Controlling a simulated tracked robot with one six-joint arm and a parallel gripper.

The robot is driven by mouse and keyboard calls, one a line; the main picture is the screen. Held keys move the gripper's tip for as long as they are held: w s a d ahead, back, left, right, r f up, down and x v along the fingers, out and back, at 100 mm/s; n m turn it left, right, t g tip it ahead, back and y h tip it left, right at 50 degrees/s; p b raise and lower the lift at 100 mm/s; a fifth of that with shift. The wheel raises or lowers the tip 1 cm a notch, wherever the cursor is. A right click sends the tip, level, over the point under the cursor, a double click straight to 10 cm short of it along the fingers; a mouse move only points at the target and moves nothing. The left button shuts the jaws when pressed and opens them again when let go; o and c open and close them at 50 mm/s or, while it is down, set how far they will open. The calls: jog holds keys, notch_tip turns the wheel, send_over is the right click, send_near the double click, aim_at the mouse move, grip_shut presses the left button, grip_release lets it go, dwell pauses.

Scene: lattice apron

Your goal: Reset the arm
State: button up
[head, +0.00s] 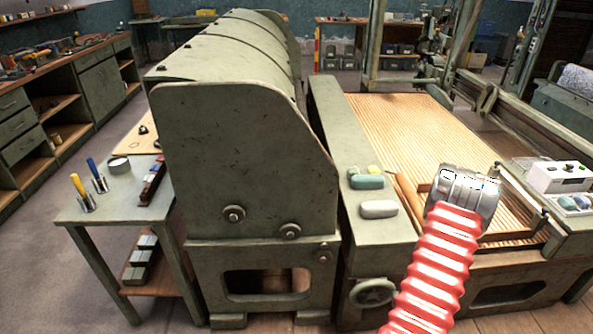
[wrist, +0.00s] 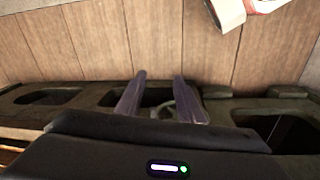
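My arm, in a red ribbed sleeve with a metal collar, rises from the lower right of the head view in front of the slatted machine bed. My gripper cannot be made out in the head view. In the wrist view my gripper (wrist: 160,76) shows two dark purple fingers standing apart with nothing held between them. Behind the fingers is the green machine base (wrist: 62,97) with openings, and a handwheel partly hidden by them.
A large green housing (head: 245,150) stands left of my arm. The slatted bed (head: 395,125) has a green block (head: 367,182) and a pale block (head: 378,209) on its left ledge. A side table (head: 110,205) holds small tools. A white control box (head: 558,176) stands right.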

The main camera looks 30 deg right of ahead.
jog(key=w+a+r, duration=0.3)
jog(key=a+r, duration=0.2)
jog(key=r, duration=0.4)
jog(key=w+a+r+n, duration=0.1)
jog(key=w+a+r, duration=0.3)
jog(key=a+r, duration=0.3)
jog(key=w+a+r, duration=0.3)
jog(key=a+r, duration=0.1)
jog(key=r, duration=0.6)
jog(key=a+r+n+t, duration=0.3)
jog(key=a+r, duration=0.9)
jog(key=a, duration=0.3)
jog(key=a+r+n+t+y, duration=0.1)
jog(key=a+r+n+t, duration=0.2)
jog(key=a+r, duration=0.9)
jog(key=a+n, duration=0.1)
jog(key=a, duration=0.2)
jog(key=shift+s+a+r, duration=0.3)
jog(key=shift+a, duration=0.05)
